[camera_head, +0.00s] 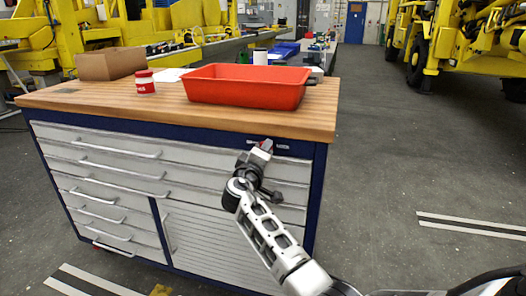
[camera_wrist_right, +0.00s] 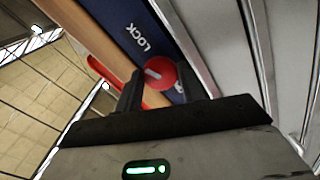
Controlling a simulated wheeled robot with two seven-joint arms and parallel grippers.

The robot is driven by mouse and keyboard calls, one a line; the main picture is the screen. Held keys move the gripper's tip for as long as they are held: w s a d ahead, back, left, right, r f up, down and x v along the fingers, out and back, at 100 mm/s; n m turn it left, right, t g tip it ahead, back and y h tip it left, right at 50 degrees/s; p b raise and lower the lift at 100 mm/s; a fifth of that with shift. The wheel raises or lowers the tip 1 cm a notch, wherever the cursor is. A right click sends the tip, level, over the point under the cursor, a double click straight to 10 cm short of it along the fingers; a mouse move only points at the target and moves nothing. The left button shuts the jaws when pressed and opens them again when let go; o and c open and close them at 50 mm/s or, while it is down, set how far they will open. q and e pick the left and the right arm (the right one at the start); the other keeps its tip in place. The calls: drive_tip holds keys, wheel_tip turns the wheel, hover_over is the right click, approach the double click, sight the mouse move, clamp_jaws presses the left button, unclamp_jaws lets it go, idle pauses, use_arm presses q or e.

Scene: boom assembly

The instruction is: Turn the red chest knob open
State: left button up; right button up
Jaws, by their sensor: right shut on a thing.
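The red chest knob (camera_head: 267,144) is on the dark blue strip under the worktop, at the chest's right end. In the right wrist view the round red knob (camera_wrist_right: 160,73), with a white mark on its face, sits between my two dark fingers. My right gripper (camera_head: 260,154) reaches up to it and is shut on it; it also shows in the right wrist view (camera_wrist_right: 163,86). A white LOCK label (camera_wrist_right: 138,38) is on the blue strip beside the knob. The tool chest (camera_head: 322,190) has grey drawers, all of which look closed. My left gripper is not in view.
On the wooden worktop (camera_head: 90,98) stand a red tray (camera_head: 245,90), a red and white can (camera_head: 145,82) and a cardboard box (camera_head: 110,64). Open grey floor lies right of the chest. Yellow machines stand behind.

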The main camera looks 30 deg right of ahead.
drive_tip(key=shift+r+n+p, duration=0.1)
drive_tip(key=shift+n+p, duration=0.8)
drive_tip(key=shift+n, duration=1.4)
drive_tip(key=o, duration=1)
drive_tip(key=shift+c, duration=0.2)
drive_tip(key=b+v, duration=0.1)
drive_tip(key=v, duration=1.5)
